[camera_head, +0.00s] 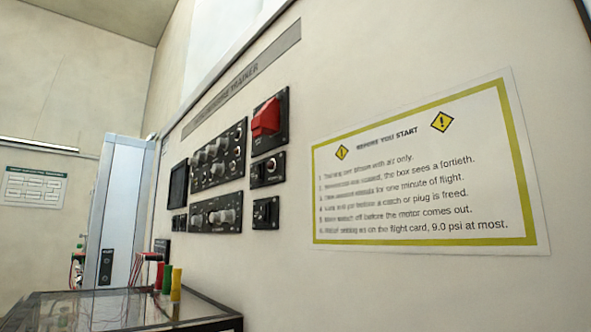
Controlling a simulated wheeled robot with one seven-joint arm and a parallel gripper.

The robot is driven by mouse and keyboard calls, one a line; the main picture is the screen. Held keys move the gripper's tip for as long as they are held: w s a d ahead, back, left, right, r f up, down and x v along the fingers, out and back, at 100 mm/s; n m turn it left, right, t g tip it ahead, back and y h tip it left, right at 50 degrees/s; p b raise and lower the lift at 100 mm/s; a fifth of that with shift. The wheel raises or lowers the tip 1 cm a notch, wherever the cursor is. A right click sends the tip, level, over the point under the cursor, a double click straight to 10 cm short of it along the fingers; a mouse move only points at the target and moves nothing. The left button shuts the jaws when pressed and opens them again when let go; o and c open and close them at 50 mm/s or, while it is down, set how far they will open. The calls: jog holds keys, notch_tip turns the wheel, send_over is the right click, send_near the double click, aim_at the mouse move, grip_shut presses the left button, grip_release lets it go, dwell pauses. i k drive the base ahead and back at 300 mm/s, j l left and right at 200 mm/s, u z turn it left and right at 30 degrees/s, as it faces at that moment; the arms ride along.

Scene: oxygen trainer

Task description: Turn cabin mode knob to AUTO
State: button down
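The trainer's wall panel is seen at a steep slant in the head view. An upper black knob panel (218,157) carries several round knobs in rows. A lower black knob panel (215,213) carries a larger pale knob (230,215) and a smaller one beside it. The labels are too small and blurred to read, so I cannot tell which knob is the cabin mode knob or where it points. My gripper is not in view.
A red guarded switch (266,118) sits above two small switch plates (267,170) (266,213). A dark screen (179,187) is left of the knobs. A large notice (425,170) fills the wall at right. A dark glass-topped box (100,312) with coloured posts stands below.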

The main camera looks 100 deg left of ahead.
aim_at(222, 144)
jog(key=k+u, duration=0.5)
jog(key=k+j+u, duration=0.25)
jog(key=u, duration=0.25)
jog(key=i+l+u, duration=0.1)
jog(key=u, duration=0.3)
jog(key=i+l+u, duration=0.1)
jog(key=u, duration=0.35)
jog(key=l+u, duration=0.2)
jog(key=u, duration=0.2)
jog(key=i+l+u, duration=0.1)
jog(key=u, duration=0.35)
jog(key=l, duration=0.5)
jog(key=j+z, duration=0.25)
jog(key=j, duration=0.15)
jog(key=k+j+z, duration=0.25)
jog(key=j, duration=0.15)
jog(key=j+u, duration=0.25)
jog(key=j, duration=0.1)
